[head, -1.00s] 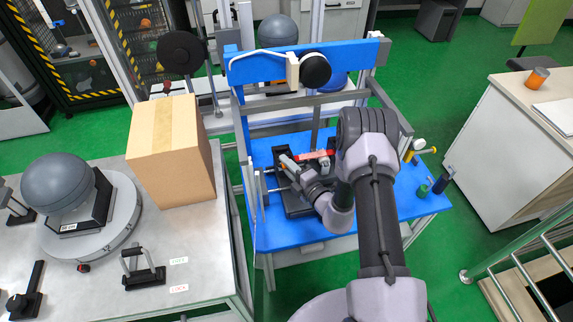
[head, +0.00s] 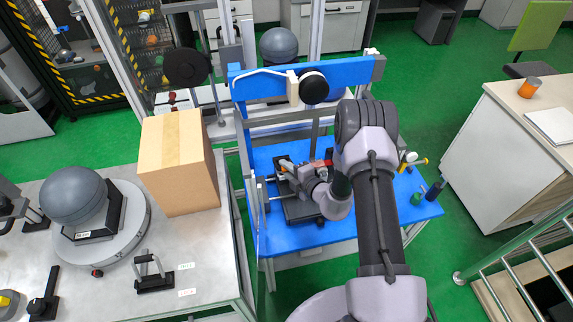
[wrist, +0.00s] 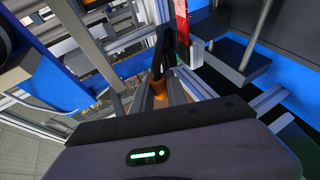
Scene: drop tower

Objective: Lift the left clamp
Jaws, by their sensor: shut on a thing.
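My gripper (head: 292,172) is over the left part of the blue table (head: 282,235), at the left side of the black fixture (head: 300,212). In the wrist view my gripper (wrist: 162,92) is shut on a slim dark handle with an orange-brown part, which I take to be the left clamp (wrist: 159,88). In the head view an orange bit of this clamp (head: 287,164) shows at my fingertips; my wrist hides much of the rest. A red part (wrist: 182,20) stands just beyond the fingers in the wrist view.
A blue upright frame with a crossbar (head: 262,87) stands behind the fixture. A cardboard box (head: 178,162) sits on the grey table to the left.

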